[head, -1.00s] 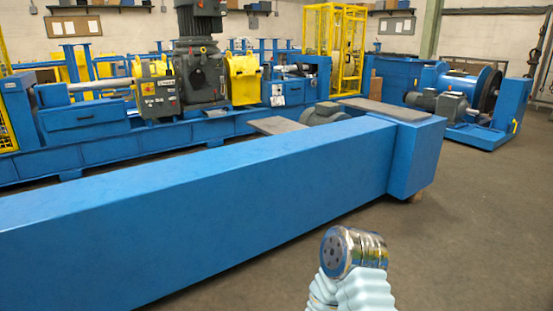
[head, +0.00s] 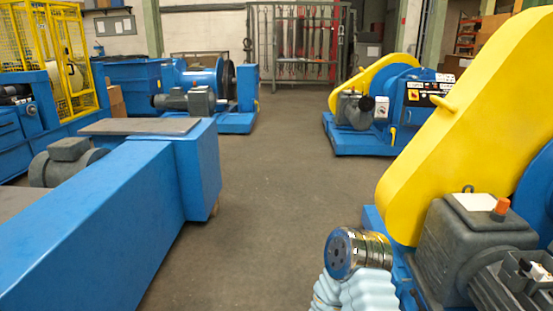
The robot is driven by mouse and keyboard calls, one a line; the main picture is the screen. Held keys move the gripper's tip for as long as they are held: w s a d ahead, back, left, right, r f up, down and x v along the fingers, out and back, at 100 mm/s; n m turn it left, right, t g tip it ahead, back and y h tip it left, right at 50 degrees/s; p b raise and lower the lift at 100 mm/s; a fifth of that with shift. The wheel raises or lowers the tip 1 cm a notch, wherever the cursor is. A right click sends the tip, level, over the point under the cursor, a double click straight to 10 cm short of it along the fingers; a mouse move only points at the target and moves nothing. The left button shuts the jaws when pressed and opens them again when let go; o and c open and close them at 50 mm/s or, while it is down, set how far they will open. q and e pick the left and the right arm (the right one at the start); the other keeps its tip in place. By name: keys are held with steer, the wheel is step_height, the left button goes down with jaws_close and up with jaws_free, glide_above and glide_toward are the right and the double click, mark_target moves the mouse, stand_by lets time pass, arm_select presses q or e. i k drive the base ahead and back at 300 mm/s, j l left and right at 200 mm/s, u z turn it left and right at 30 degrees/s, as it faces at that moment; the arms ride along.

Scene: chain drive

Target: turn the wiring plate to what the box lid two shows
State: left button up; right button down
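I cannot make out a wiring plate or a box lid two anywhere in the head view. A part of my own arm, a shiny metal cylinder above a pale blue ribbed sleeve, shows at the bottom right of centre. No gripper fingers show on it. Neither gripper is in view, and nothing held can be seen.
A long blue beam housing (head: 95,225) fills the lower left. A yellow guard (head: 450,130) with a grey gearbox (head: 455,240) stands close on the right. Bare floor (head: 265,165) runs between them towards blue machines (head: 235,120) and a rack (head: 300,40) at the back.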

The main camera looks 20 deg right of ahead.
mark_target(537, 274)
steer(key=i+l+z, duration=0.2)
steer(key=z, duration=0.2)
steer(key=i+z, duration=1)
steer(key=z, duration=0.2)
steer(key=i+j+z, duration=0.25)
steer(key=z, duration=0.15)
